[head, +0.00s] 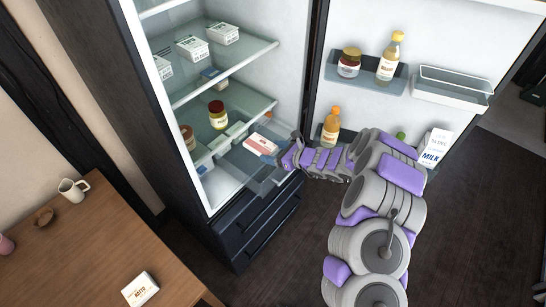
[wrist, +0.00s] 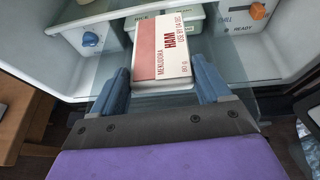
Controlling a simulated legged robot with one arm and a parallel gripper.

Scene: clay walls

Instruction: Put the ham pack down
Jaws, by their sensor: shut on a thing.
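The ham pack (head: 261,144) is a flat white and red pack with HAM printed on it, seen large in the wrist view (wrist: 167,48). My gripper (head: 283,153) reaches into the open fridge from the right. In the wrist view my gripper (wrist: 162,78) has one blue finger on each side of the near end of the pack and is shut on it. The pack is over the front of a low glass shelf (head: 226,162); I cannot tell whether it touches the glass.
Jars (head: 217,116) and white packs (head: 192,47) stand on the fridge shelves. The open door holds bottles (head: 388,58) and milk (head: 433,148). A wooden table (head: 70,250) is at left.

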